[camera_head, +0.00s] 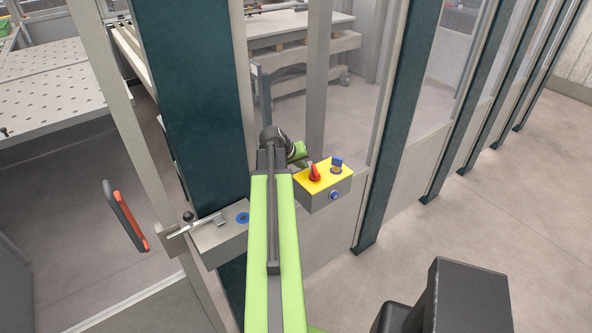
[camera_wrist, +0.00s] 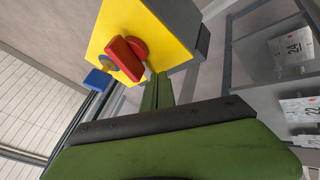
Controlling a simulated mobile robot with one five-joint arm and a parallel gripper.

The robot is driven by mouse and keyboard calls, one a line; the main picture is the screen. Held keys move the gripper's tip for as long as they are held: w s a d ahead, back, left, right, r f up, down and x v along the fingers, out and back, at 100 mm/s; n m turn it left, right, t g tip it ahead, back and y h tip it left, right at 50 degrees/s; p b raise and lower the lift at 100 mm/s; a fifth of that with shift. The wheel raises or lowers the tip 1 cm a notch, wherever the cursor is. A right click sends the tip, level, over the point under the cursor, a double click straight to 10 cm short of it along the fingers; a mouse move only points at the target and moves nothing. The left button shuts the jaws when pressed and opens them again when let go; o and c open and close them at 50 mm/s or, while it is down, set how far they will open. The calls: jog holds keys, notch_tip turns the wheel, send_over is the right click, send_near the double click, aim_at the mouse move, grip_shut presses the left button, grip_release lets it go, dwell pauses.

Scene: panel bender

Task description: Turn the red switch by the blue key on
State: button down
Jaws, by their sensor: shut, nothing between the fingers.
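The red switch (camera_head: 314,174) sits on the yellow top of a grey box (camera_head: 325,192). The blue key (camera_head: 337,162) stands beside it on the same face, to its right. In the wrist view the red switch (camera_wrist: 122,60) has a long handle lying slantwise across the yellow face, and the blue key (camera_wrist: 97,79) is at its lower left. My gripper (camera_head: 307,162) is shut and empty, just left of and behind the switch. In the wrist view its narrow fingertips (camera_wrist: 154,76) end close beside the switch; I cannot tell whether they touch it.
Dark posts and clear panels of a fence stand around the box. At the left are a door latch (camera_head: 195,228) and a red-and-black handle (camera_head: 125,220). The floor at the right is clear.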

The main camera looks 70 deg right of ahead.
jog(key=shift+s+d+f, duration=0.1)
jog(key=shift+d+f, duration=0.25)
jog(key=shift+a, duration=0.2)
jog(key=shift+d, duration=0.2)
jog(key=shift+d, duration=0.1)
